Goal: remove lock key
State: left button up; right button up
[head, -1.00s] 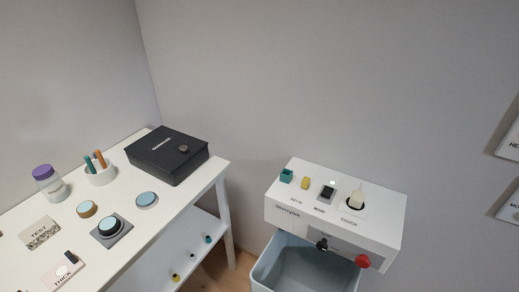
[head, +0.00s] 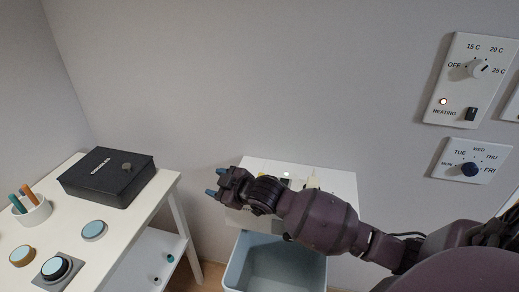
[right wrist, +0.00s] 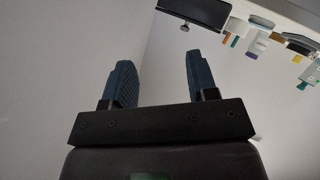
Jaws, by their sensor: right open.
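A black box (head: 107,177) with pale lettering lies on the white table at the left in the head view. A small grey knob-like piece (head: 126,166), possibly the lock key, stands on its lid. In the right wrist view the dark box (right wrist: 196,12) shows at the top edge, with the small piece (right wrist: 185,27) beside it. My right gripper (head: 216,182) is open and empty, to the right of the box and apart from it. Its two blue fingers (right wrist: 158,57) stand apart in the right wrist view. My left gripper is not in view.
The white table (head: 135,206) also bears a pen cup (head: 33,211) and round buttons (head: 94,230). A white control unit (head: 343,184) stands behind my right arm, above a blue-grey bin (head: 275,262). Wall panels (head: 470,80) hang at the right.

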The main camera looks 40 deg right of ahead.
jog(key=w+d+r+n+g, duration=0.25)
jog(key=w+r+n, duration=0.2)
jog(key=w, duration=0.25)
jog(key=r+n+g+h+b, duration=0.1)
jog(key=n+g+h, duration=0.3)
jog(key=n+g, duration=0.75)
send_over(261, 175)
jog(key=shift+r, duration=0.15)
jog(key=shift+f+n, duration=0.3)
jog(key=shift+f, duration=0.2)
notch_tip(261, 175, down, 8)
jog(key=shift+f+b, duration=0.2)
jog(key=shift+b, duration=0.6)
jog(key=shift+f, duration=0.65)
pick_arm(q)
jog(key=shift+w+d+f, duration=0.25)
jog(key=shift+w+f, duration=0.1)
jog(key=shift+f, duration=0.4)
